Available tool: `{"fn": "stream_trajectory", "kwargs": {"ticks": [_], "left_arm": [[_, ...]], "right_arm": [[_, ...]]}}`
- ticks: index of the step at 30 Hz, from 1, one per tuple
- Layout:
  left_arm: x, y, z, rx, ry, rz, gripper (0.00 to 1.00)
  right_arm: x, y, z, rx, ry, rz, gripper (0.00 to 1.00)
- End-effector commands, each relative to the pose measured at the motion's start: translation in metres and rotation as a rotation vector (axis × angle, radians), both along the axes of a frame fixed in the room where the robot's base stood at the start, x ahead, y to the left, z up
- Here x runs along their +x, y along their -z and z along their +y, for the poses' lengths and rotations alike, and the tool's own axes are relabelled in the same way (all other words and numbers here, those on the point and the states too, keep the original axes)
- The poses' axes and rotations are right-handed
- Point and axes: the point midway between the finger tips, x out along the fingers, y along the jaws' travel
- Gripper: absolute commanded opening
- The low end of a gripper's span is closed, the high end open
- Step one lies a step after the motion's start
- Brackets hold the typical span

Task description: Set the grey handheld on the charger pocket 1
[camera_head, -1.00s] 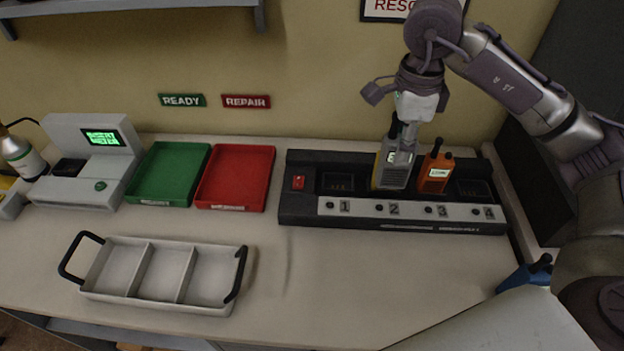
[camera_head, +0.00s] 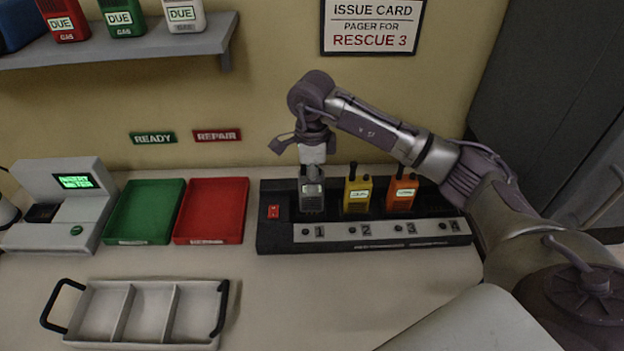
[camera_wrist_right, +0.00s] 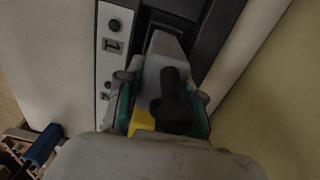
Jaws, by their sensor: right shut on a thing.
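The grey handheld (camera_head: 312,194) is upright at pocket 1 of the black charger (camera_head: 285,237), behind the label 1. My right gripper (camera_head: 312,168) is above it, shut on its upper part. The wrist view shows the grey handheld (camera_wrist_right: 160,62) between the fingers of the right gripper (camera_wrist_right: 165,105), its lower end at the dark pocket beside label 1. I cannot tell whether its base is fully down in the pocket. My left gripper is not in view.
A yellow handheld (camera_head: 357,196) and an orange handheld (camera_head: 401,196) stand in pockets 2 and 3, close on the right. Pocket 4 looks empty. Red (camera_head: 243,213) and green (camera_head: 143,212) trays lie left of the charger. A divided carrier (camera_head: 143,312) stands in front.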

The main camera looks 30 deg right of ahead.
Motion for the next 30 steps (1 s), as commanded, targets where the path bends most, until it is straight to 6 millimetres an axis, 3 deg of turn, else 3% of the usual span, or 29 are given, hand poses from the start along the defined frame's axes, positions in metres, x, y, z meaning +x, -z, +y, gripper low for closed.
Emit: {"fn": "stream_trajectory", "kwargs": {"ticks": [1, 6, 16, 17, 21, 30], "left_arm": [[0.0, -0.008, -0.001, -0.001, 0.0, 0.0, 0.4], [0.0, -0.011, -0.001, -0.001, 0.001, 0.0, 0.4], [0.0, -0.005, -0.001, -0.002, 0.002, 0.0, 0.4], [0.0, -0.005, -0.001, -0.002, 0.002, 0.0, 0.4], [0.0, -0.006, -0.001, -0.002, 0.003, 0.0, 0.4], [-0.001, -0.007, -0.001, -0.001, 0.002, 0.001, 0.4]], "right_arm": [[-0.001, 0.004, 0.0, 0.002, 0.0, 0.004, 0.0], [0.0, 0.019, 0.0, 0.001, -0.001, -0.002, 0.0], [0.0, 0.024, 0.0, 0.001, -0.001, -0.003, 0.0], [0.0, 0.024, 0.0, 0.001, -0.001, -0.002, 0.39], [0.0, 0.023, 0.0, 0.001, 0.0, 0.0, 0.62], [0.0, 0.022, 0.0, 0.001, 0.0, 0.0, 0.62]]}}
